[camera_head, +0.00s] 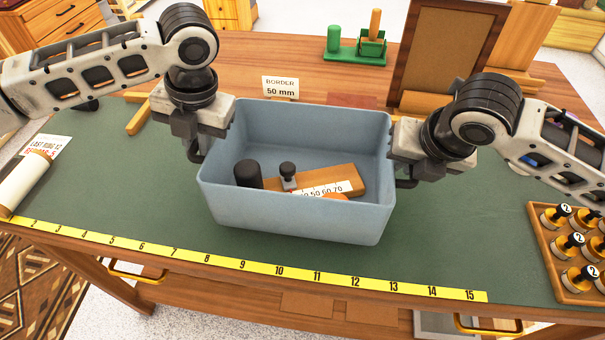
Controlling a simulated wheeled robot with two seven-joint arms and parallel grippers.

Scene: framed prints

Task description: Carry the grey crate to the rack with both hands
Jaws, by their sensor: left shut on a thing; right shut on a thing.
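The grey crate (295,218) is in the middle of the head view, over the green mat on the table. It is upright and open at the top. Inside are a black cylinder, a wooden piece with a number scale and a small knob, and part of something orange. My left gripper (195,152) is shut on the crate's left side. My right gripper (405,175) is shut on the crate's right side. The fingertips are partly hidden. I cannot tell whether the crate's bottom touches the mat. I cannot make out a rack for certain.
A yellow ruler strip (243,264) runs along the table's front edge. A wooden tray (553,278) of numbered knobs is at the right. A paper roll (25,184) lies at the left. A "BORDER 50 mm" card (281,87), green stand (345,56) and brown framed board (447,48) stand behind the crate.

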